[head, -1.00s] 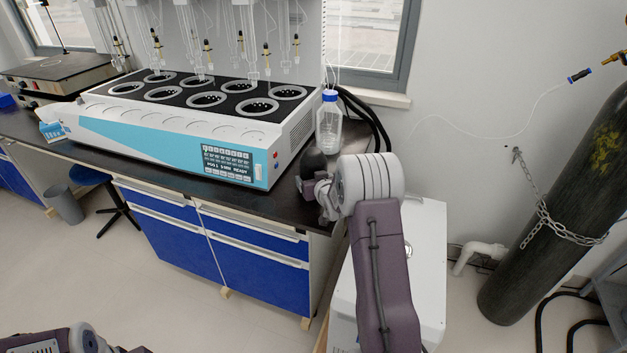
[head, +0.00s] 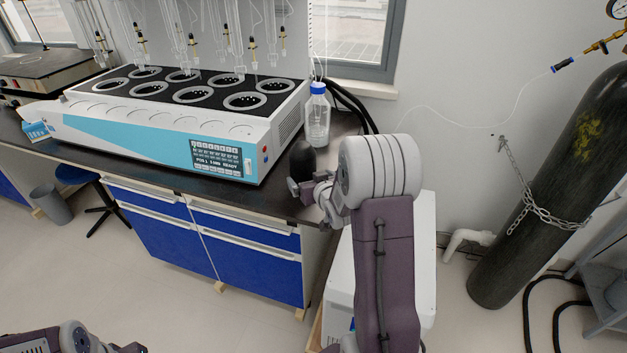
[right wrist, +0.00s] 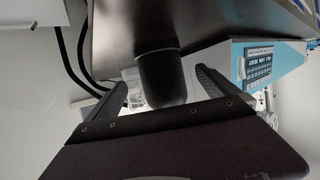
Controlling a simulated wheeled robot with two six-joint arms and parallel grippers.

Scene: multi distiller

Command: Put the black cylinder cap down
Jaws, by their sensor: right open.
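The black cylinder cap (head: 302,160) stands upright on the dark countertop near its right front corner. My right gripper (head: 306,188) is at the near side of the cap, low by the counter edge. In the right wrist view the cap (right wrist: 161,78) lies between the two spread fingers of the open gripper (right wrist: 160,90), with a gap on each side. Its base meets the dark countertop (right wrist: 195,25) there. Of my left arm only a link shows at the bottom left of the head view; its gripper is out of view.
A clear bottle with a blue lid (head: 317,115) stands behind the cap. The white and blue multi-position distiller (head: 150,140) fills the counter to the left. A gas cylinder (head: 545,190) is chained at the right. A white cabinet (head: 425,240) stands below the counter's right end.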

